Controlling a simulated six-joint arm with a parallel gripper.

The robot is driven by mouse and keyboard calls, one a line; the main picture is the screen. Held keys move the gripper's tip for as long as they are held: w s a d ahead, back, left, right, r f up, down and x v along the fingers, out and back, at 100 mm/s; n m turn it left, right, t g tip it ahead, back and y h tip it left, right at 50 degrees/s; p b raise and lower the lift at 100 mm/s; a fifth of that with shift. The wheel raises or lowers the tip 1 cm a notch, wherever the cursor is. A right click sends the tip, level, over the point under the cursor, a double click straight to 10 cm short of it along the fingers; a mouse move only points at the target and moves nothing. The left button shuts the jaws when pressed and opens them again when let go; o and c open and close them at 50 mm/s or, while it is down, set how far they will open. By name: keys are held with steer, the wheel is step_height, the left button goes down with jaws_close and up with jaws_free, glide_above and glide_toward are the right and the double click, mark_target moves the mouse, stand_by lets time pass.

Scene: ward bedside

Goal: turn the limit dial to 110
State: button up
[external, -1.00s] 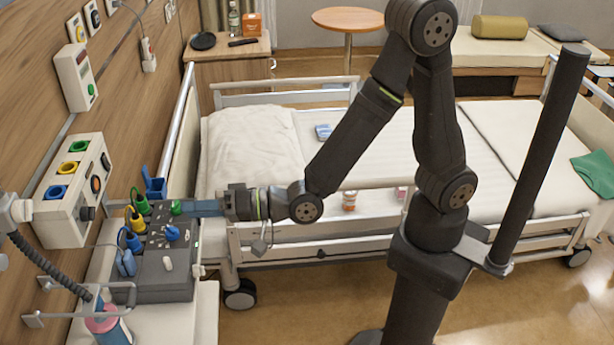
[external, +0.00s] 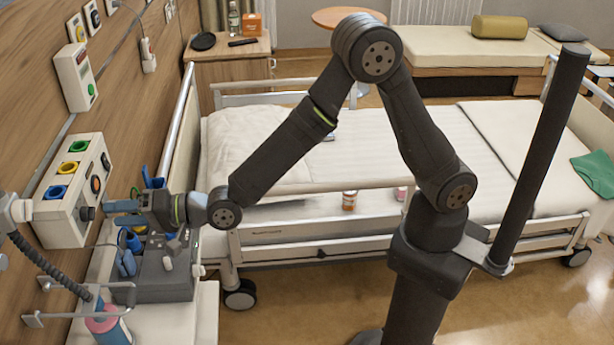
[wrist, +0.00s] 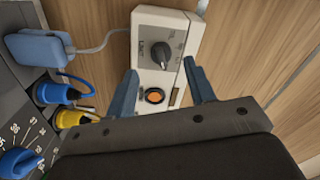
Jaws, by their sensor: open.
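The limit dial (wrist: 161,56) is a black knob with a printed "LIMIT" label beside it, on a pale wall box (wrist: 150,20). Its scale numbers are too small to read. In the external view the dial (external: 87,213) is on the lower front of the box (external: 62,222). My gripper (external: 107,207) is level with the dial, pointing at the box from the right. In the wrist view my gripper (wrist: 163,83) is open, its two blue-grey fingers apart. The dial lies ahead between the lines of the fingers, and nothing is held.
An orange round button (wrist: 155,96) is beside the dial. A grey unit (external: 165,280) with blue and yellow plugs stands below my gripper; its blue knob (wrist: 20,162) has a printed scale. A white cable (wrist: 100,48) runs near the box. The bed (external: 270,150) is behind.

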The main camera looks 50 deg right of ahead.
mark_target(95, 216)
steer(key=shift+x, duration=2.6)
steer(key=shift+c, duration=0.3)
steer(key=c, duration=0.9)
steer(key=shift+n, duration=0.4)
steer(key=shift+w+d+f+n, duration=0.1)
steer(key=shift+n, duration=1.9)
steer(key=shift+f+n, duration=0.1)
steer(key=shift+n, duration=1.9)
